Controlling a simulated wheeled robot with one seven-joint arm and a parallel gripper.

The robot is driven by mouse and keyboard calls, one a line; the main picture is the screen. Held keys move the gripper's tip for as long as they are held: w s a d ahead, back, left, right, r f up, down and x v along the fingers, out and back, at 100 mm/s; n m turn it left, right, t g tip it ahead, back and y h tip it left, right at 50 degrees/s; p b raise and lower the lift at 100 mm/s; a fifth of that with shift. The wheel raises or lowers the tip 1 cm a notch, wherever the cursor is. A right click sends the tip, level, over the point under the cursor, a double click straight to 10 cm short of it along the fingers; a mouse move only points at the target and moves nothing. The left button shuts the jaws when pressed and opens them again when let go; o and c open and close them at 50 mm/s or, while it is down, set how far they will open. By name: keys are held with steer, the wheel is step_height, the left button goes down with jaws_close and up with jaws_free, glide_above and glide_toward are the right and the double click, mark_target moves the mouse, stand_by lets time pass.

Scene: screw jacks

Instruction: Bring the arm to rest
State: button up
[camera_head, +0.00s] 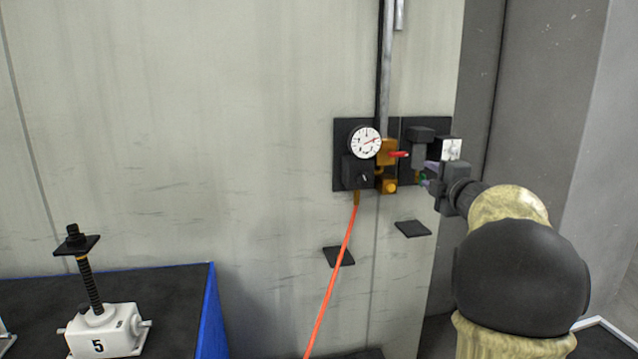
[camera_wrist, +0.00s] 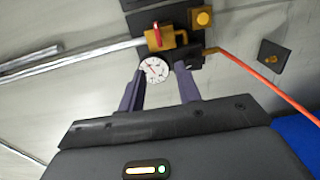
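My gripper (camera_head: 428,180) is at the right in the head view, in front of the wall panel. In the wrist view my gripper (camera_wrist: 160,75) shows two purple-grey fingers standing apart with nothing between them. Beyond the fingertips is a round white gauge (camera_wrist: 154,69), which also shows in the head view (camera_head: 365,141). The brass valve (camera_wrist: 166,39) with a red handle is beside it, also in the head view (camera_head: 386,154). My arm reaches up from the lower right. Whether the fingers touch anything is hard to tell, but they look apart from the panel.
An orange hose (camera_head: 331,283) hangs from the panel (camera_head: 340,133). A metal pipe (camera_head: 387,65) runs up the wall. Small dark plates (camera_head: 412,228) sit lower on the wall. At lower left, a white screw jack marked 5 (camera_head: 105,333) stands on a dark, blue-edged table (camera_head: 170,290).

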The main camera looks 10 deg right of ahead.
steer(key=s+a+f+m+g+h+p, duration=0.1)
steer(key=s+a+f+m+g+p, duration=0.1)
steer(key=s+a+f+m+g, duration=0.45)
steer(key=s+a+f+m+g+h+p, duration=0.2)
steer(key=s+a+f+m, duration=0.2)
steer(key=a+f+m, duration=0.55)
steer(key=s+a+f+m+g+y+p, duration=0.1)
steer(key=s+a+f+g, duration=0.2)
steer(key=s+f, duration=0.3)
steer(key=s+a+f+m+g+y+p, duration=0.1)
steer(key=s+a+f+g, duration=0.3)
steer(key=s, duration=0.9)
steer(key=shift+a+f, duration=0.4)
steer(key=shift+f, duration=0.45)
